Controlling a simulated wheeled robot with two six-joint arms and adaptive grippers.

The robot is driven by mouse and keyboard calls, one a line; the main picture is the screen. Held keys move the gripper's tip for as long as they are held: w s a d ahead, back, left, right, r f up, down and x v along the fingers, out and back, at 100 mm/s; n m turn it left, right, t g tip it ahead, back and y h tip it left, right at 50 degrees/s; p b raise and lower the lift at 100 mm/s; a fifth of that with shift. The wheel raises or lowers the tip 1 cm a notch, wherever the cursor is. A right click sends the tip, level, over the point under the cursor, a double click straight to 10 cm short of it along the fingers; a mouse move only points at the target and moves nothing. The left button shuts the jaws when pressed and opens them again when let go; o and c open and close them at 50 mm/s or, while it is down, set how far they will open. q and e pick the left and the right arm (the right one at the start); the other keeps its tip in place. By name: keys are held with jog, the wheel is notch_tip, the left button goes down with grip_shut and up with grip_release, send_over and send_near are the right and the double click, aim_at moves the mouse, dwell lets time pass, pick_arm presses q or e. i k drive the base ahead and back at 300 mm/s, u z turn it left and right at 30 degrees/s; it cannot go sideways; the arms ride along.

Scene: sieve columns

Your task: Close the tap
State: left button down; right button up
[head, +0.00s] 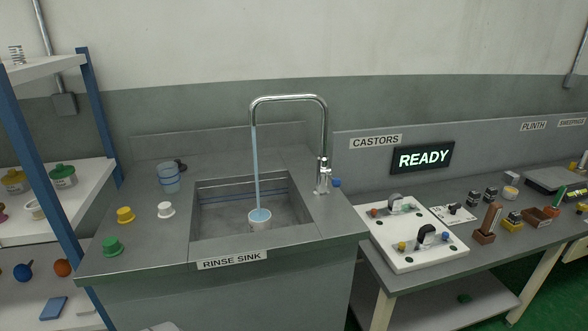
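The chrome tap (326,130) stands at the back right of the sink (206,222). Its tall gooseneck spout bends over to the left. A small lever shows on the tap body (323,178), near its base. A pale blue stream of water (257,175) runs from the spout straight down into a small white cup (260,225) in the sink. The cup looks upright, with light blue water at its top. Neither of my grippers shows in the head view.
Green (112,246), yellow (125,215) and white (166,210) caps and a bluish jar (169,179) stand left of the sink. A blue cap (336,184) sits just right of the tap. A blue-framed shelf (58,201) stands left. The castors bench (410,280) extends right.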

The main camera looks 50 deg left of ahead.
aim_at(336, 182)
jog(key=u, duration=1.05)
jog(key=i, duration=0.3)
jog(key=u, duration=0.05)
